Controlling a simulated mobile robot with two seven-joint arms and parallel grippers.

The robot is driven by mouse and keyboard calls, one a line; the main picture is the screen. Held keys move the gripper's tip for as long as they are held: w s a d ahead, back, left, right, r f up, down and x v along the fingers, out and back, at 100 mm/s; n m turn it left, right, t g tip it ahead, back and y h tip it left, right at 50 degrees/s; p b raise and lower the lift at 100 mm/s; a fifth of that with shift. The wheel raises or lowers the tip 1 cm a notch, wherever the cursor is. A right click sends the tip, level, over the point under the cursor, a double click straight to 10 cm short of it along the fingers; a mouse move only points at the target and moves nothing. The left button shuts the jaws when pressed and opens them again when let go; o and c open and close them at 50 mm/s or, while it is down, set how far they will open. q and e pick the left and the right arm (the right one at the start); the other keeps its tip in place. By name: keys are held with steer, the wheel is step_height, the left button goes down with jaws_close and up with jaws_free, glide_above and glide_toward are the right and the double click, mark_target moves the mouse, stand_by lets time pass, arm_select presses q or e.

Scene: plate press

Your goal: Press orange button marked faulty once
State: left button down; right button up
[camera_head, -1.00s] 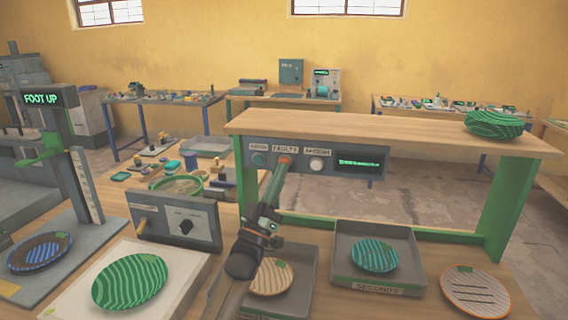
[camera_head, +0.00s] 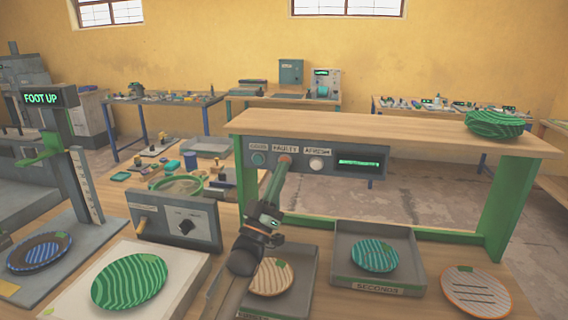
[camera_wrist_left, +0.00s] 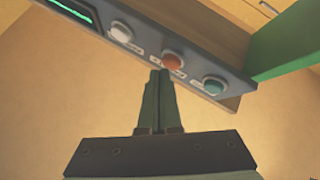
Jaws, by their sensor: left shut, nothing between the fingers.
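The orange button (camera_head: 285,158) sits under the FAULTY label (camera_head: 285,148) on the grey panel below the wooden shelf. A teal button (camera_head: 257,158) is to its left and a white button (camera_head: 316,163) to its right. My left gripper (camera_head: 281,168) is shut and empty, its fingertips at the orange button's lower edge in the head view. In the left wrist view the closed fingertips (camera_wrist_left: 160,74) point at the orange button (camera_wrist_left: 172,62); I cannot tell whether they touch. The right gripper is not in view.
A green-lit display (camera_head: 359,163) is right of the buttons. Below stand a tray with a tan plate (camera_head: 271,277) and the SECONDS tray (camera_head: 410,290) with a teal plate (camera_head: 375,255). A control box (camera_head: 174,220) and FOOT UP press (camera_head: 50,97) stand at left.

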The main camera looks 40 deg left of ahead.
arm_select(q)
steer(key=shift+w+a, duration=0.2)
steer(key=shift+w, duration=0.15)
stand_by(0.5)
stand_by(0.3)
steer(key=shift+s+d+p, duration=0.3)
steer(key=shift+s+d, duration=0.1)
steer(key=shift+s, duration=0.3)
steer(key=shift+s, duration=0.1)
steer(key=shift+s+d+p, duration=0.4)
steer(key=shift+s, duration=0.3)
steer(key=shift+s+d+p, duration=0.4)
steer(key=shift+s+d, duration=0.05)
steer(key=shift+s, duration=0.25)
steer(key=shift+s+d+p, duration=0.4)
steer(key=shift+s, duration=0.3)
